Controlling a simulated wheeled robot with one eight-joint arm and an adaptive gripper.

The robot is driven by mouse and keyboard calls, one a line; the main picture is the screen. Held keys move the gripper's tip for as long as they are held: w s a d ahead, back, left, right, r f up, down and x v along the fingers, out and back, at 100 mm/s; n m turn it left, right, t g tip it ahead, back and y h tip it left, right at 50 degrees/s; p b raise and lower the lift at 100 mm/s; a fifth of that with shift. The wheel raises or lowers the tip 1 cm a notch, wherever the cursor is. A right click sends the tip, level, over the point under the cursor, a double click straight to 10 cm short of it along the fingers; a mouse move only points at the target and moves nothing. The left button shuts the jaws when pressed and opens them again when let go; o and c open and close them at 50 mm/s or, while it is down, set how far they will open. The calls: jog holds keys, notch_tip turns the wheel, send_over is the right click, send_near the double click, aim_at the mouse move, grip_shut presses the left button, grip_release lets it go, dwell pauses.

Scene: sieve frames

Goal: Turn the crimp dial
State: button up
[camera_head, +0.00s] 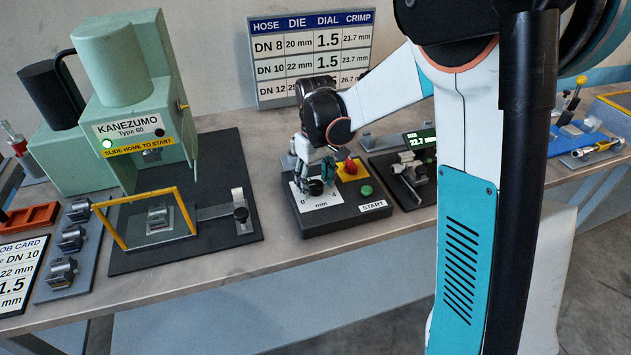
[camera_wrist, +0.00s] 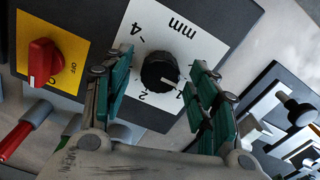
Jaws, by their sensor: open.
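The crimp dial (camera_wrist: 160,71) is a round black knob with a white pointer line, on a white plate (camera_wrist: 207,45) marked mm with numbers. In the wrist view its pointer aims lower right, near the 1. My gripper (camera_wrist: 160,95) is open, with one teal-padded finger on each side of the knob; contact cannot be told. In the head view, my gripper (camera_head: 315,172) points down over the dial (camera_head: 315,188), partly covering it. The job card (camera_head: 15,275) at the lower left shows DN 10, 22 mm and 1.5.
On the same dark box are a red switch (camera_head: 350,167) on yellow and a green START button (camera_head: 366,190). The green press (camera_head: 135,90) with a yellow-framed guard stands left. A chart (camera_head: 312,55) stands behind. A gauge with a lit display (camera_head: 420,140) is right.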

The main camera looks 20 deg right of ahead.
aim_at(316, 184)
notch_tip(316, 184, up, 12)
dwell(0.4)
jog(key=shift+f, duration=0.1)
